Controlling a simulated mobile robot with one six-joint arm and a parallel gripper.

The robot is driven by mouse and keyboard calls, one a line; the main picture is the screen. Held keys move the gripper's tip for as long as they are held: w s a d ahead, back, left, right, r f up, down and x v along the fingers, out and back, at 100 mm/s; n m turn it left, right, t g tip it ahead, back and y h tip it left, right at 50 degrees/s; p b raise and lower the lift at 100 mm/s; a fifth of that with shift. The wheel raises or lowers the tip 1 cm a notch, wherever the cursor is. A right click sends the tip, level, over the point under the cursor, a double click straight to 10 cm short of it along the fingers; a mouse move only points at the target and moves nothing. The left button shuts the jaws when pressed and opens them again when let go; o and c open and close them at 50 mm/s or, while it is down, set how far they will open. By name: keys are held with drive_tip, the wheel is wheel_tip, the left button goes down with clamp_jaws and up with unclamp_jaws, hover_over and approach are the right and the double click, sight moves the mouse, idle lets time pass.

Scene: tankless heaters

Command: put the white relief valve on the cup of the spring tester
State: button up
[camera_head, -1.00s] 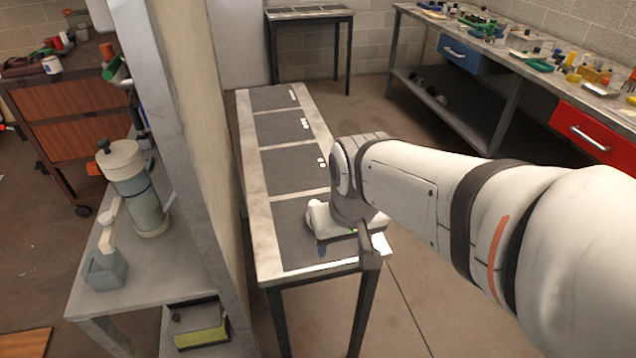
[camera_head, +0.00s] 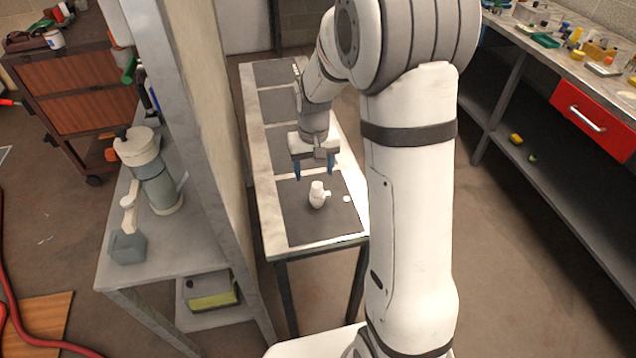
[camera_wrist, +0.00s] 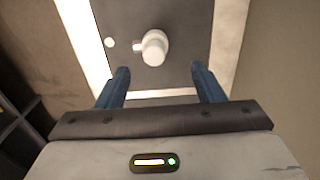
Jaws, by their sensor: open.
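The white relief valve (camera_head: 318,195) stands on the nearest dark mat of the narrow bench, with a short side stub. It also shows in the wrist view (camera_wrist: 154,47), just beyond the fingertips. My gripper (camera_head: 315,168) points down above and slightly behind the valve. Its two blue fingers are spread and empty, and they are apart from the valve; the wrist view shows the gap between them (camera_wrist: 160,72). I cannot tell for sure which thing is the spring tester. A grey block with a pale upright handle (camera_head: 128,244) stands on the left shelf.
A small white disc (camera_head: 347,199) lies right of the valve. A grey canister (camera_head: 155,175) stands on the left shelf. A tall panel (camera_head: 200,110) separates that shelf from the bench. A workbench with a red drawer (camera_head: 592,119) is at right.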

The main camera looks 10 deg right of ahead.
sight(317, 184)
drive_tip(key=shift+w+f, duration=0.15)
drive_tip(key=shift+f, duration=0.15)
drive_tip(key=f, duration=0.5)
drive_tip(key=f+p, duration=0.1)
drive_tip(key=f, duration=0.1)
drive_tip(key=shift+s+d+f, duration=0.2)
drive_tip(key=shift+d+f, duration=0.1)
drive_tip(key=shift+d, duration=0.1)
drive_tip(key=shift+c, duration=0.3)
drive_tip(key=c, duration=1.3)
